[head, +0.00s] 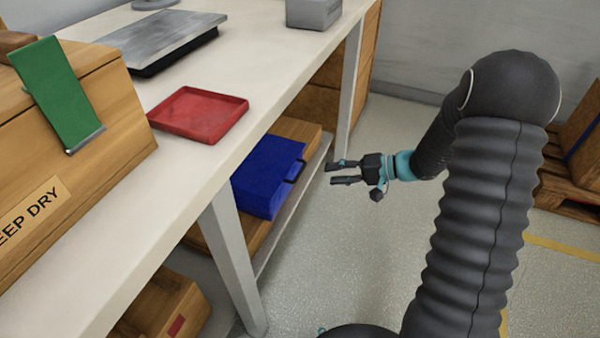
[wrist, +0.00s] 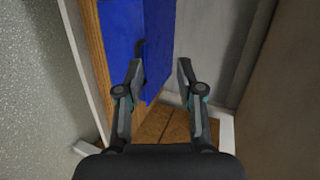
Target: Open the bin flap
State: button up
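A blue box-shaped bin (head: 262,178) sits on the lower shelf under the workbench, with a dark handle (head: 296,171) on its right-hand side. The bin also shows in the wrist view (wrist: 122,28), ahead of my gripper, with the dark handle (wrist: 139,47) near the left fingertip. No raised flap shows on it. My gripper (head: 331,174) is open and empty, right of the handle, with a visible gap between them in the head view. Both fingers (wrist: 160,68) stand apart in the wrist view. Whether either finger touches the handle cannot be told there.
A bench leg (head: 232,265) stands left of my gripper. Open floor (head: 370,250) lies below my gripper. A pallet (head: 572,185) stands at right.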

aim_at(300, 171)
jog(key=w+d+f+m+t+y, duration=0.1)
jog(key=w+d+f+m+t, duration=0.15)
jog(key=w+f, duration=0.35)
jog(key=shift+n+t, duration=0.25)
jog(key=x, duration=0.9)
jog(key=s+f+x, duration=0.1)
jog(key=x, duration=0.4)
grip_shut()
